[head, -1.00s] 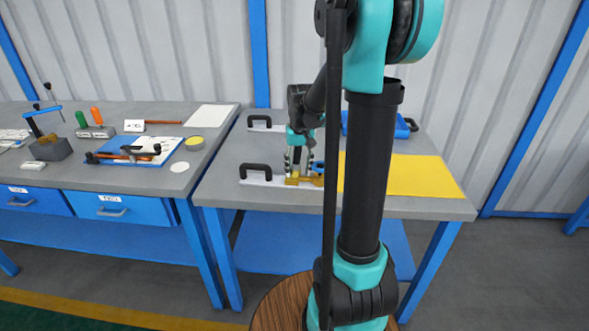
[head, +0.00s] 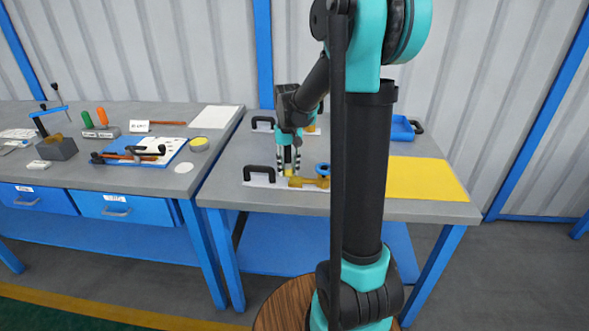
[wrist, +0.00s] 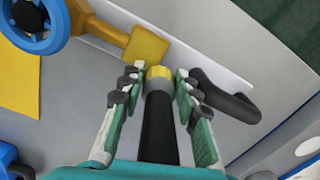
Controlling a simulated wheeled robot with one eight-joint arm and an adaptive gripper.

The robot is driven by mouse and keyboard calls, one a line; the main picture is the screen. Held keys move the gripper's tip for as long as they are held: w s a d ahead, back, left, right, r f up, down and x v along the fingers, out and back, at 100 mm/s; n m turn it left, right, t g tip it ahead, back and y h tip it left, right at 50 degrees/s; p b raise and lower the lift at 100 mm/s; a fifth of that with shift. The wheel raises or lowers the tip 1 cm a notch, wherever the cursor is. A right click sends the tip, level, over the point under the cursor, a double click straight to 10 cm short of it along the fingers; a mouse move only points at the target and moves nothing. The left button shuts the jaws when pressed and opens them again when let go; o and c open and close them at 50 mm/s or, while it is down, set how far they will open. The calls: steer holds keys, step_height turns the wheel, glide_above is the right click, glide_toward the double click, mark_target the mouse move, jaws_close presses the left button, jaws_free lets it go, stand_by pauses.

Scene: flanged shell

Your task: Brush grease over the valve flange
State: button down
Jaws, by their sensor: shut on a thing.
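The brass-coloured valve (head: 309,183) lies on a white strip near the front of the right bench, with a blue handwheel (head: 323,169) on its right. In the wrist view its square flange (wrist: 147,46) is at top centre and the handwheel (wrist: 32,22) at top left. My gripper (wrist: 160,75) is shut on a brush (wrist: 158,130) with a black handle, grey collar and yellow tip. The tip is close to the flange; I cannot tell if they touch. In the head view my gripper (head: 289,165) points down at the flange end.
A black handle (head: 260,173) stands left of the flange. A yellow sheet (head: 425,180) lies to the right, and a blue tray (head: 401,129) at the back. The left bench holds a yellow-topped tin (head: 199,144) and a clamp-like tool (head: 52,130).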

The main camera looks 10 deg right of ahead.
steer(key=shift+a, duration=0.15)
steer(key=shift+r, duration=3)
steer(key=shift+r, duration=0.1)
steer(key=shift+r, duration=1.45)
steer(key=shift+f, duration=0.15)
